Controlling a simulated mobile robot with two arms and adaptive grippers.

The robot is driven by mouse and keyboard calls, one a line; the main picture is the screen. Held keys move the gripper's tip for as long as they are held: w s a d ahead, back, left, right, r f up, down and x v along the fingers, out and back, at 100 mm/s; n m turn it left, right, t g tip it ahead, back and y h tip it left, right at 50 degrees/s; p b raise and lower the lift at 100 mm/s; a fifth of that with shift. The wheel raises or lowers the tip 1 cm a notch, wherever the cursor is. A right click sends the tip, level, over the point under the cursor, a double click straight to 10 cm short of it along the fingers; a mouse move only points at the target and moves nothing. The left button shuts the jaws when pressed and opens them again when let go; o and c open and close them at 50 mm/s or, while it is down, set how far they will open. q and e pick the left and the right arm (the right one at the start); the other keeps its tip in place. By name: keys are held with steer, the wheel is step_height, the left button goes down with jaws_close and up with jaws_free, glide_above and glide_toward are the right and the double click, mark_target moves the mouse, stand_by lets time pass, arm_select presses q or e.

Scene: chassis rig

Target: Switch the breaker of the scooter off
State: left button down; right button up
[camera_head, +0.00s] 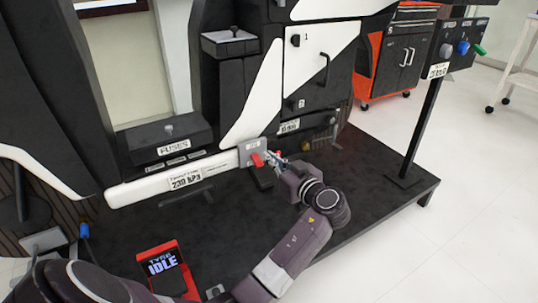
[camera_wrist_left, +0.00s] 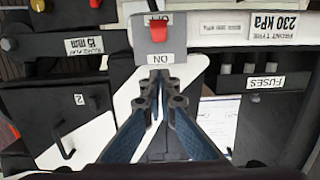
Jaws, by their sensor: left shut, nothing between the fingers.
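The breaker is a grey box (camera_head: 251,151) with a red lever (camera_head: 257,160), low on the scooter's white side bar. In the left wrist view the breaker box (camera_wrist_left: 143,50) appears upside down. Its red lever (camera_wrist_left: 158,32) lies between an ON label and another label at the picture's top edge, which the lever partly covers. I cannot tell for sure which way it is set. My left gripper (camera_head: 276,160) is shut and empty, just right of the lever in the head view. In the wrist view its fingertips (camera_wrist_left: 158,76) are beside the ON label. Contact cannot be told.
A FUSES box (camera_head: 168,142) and a 230 KPA tyre label (camera_head: 186,181) lie left of the breaker. A post with coloured knobs (camera_head: 462,48) stands right.

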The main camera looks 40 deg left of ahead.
arm_select(q)
steer(key=s+d+f+p, duration=0.1)
steer(key=s+d, duration=0.2)
steer(key=d, duration=0.3)
steer(key=shift+d+f+p, duration=0.25)
steer(key=shift+d+p, duration=0.1)
steer(key=shift+p, duration=0.05)
steer(key=shift+w, duration=0.15)
